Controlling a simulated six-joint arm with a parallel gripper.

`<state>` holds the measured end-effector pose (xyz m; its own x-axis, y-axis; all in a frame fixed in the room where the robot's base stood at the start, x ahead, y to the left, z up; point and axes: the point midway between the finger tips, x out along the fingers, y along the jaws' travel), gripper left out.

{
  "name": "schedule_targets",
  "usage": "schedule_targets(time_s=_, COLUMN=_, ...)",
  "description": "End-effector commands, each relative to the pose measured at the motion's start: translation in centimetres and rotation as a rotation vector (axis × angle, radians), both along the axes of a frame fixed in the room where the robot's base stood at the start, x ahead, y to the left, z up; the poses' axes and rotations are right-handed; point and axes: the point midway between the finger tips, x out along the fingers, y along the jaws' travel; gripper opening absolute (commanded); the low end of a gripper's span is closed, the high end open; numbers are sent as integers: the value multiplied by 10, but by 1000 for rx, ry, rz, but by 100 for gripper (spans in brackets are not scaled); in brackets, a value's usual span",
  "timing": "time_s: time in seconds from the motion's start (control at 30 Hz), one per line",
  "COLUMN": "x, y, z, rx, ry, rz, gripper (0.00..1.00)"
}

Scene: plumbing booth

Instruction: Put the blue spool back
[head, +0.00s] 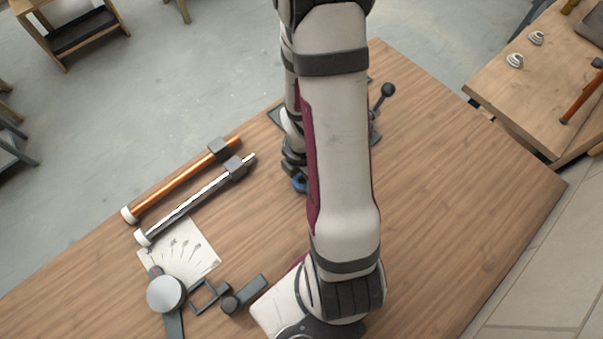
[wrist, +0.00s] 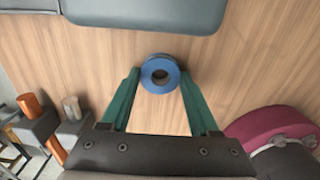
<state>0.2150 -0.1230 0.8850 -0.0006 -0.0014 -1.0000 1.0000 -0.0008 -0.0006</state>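The blue spool (wrist: 160,86) lies on the wooden table in the wrist view, with its round hole facing the camera. My gripper (wrist: 160,76) has two green fingers spread apart, one on each side of the spool. A narrow gap seems to show on both sides; I cannot tell how high the fingertips are above the table. In the head view a bit of the blue spool (head: 299,185) shows beside my arm, which hides most of the gripper.
A grey block (wrist: 145,10) lies just beyond the spool. A black-knobbed lever (head: 387,91) stands behind my arm. A copper pipe (head: 185,181) and a chrome pipe (head: 195,203) lie left, near a paper sheet (head: 185,252). The table right of my arm is clear.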

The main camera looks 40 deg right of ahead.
Motion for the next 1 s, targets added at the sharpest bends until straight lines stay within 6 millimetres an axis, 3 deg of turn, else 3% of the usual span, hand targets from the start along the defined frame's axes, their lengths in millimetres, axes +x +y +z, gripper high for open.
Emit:
schedule_targets(time_s=0.03, x=0, y=0, z=0, rx=0, ry=0, rz=0, gripper=72)
schedule_targets(time_s=0.13, x=0, y=0, z=0, rx=0, ry=0, rz=0, gripper=89)
schedule_targets(time_s=0.47, x=1, y=0, z=5, rx=-1, ry=-2, rz=0, gripper=89)
schedule_targets(time_s=0.57, x=1, y=-1, z=20, rx=-3, ry=-5, rz=0, gripper=89)
schedule_targets(time_s=0.8, x=2, y=-1, z=87, rx=-5, ry=-8, rz=-1, gripper=89)
schedule_targets(time_s=1.0, x=1, y=0, z=119, rx=-2, ry=-3, rz=1, gripper=89)
